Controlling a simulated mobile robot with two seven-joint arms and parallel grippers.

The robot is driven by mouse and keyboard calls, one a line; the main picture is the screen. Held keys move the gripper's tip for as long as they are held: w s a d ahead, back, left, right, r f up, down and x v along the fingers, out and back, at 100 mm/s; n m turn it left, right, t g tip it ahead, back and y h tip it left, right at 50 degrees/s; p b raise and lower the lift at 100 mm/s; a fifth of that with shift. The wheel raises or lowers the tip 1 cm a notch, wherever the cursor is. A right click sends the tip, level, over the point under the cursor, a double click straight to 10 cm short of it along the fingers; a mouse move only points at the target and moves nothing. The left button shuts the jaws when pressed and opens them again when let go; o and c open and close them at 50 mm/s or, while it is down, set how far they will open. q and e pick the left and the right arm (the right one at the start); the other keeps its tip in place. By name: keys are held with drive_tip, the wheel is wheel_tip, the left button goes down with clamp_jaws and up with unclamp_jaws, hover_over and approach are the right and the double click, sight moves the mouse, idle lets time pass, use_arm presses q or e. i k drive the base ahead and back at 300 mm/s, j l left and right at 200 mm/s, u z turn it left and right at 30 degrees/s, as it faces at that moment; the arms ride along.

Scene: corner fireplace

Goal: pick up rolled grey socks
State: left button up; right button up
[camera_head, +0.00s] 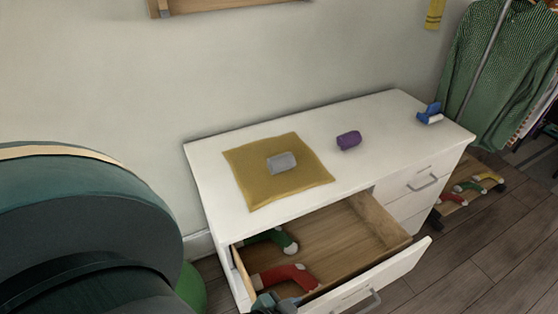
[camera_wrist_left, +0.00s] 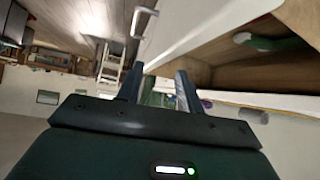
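The rolled grey socks (camera_head: 281,162) lie on a mustard-yellow cushion (camera_head: 255,188) on top of a white dresser (camera_head: 230,152). My left gripper (camera_head: 275,302) shows at the bottom edge of the head view, by the left front corner of the open drawer, lower than the dresser top and well apart from the socks. In the left wrist view its two fingers (camera_wrist_left: 160,80) are spread with nothing visibly held between them. My right gripper is in neither view.
The open drawer (camera_head: 345,243) holds red and green stocking-like items, and its front juts toward me. A purple roll (camera_head: 348,140) and a blue object (camera_head: 430,114) stand right of the cushion. Bare dresser top lies between them. Green clothing (camera_head: 500,75) hangs at right.

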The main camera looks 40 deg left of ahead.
sight(285, 162)
drive_tip(key=j+z, duration=0.2)
drive_tip(key=j, duration=0.2)
drive_tip(key=k+j+z, duration=0.25)
drive_tip(key=j, duration=0.15)
drive_tip(key=j+z, duration=0.2)
drive_tip(key=j, duration=0.25)
drive_tip(key=i, duration=0.05)
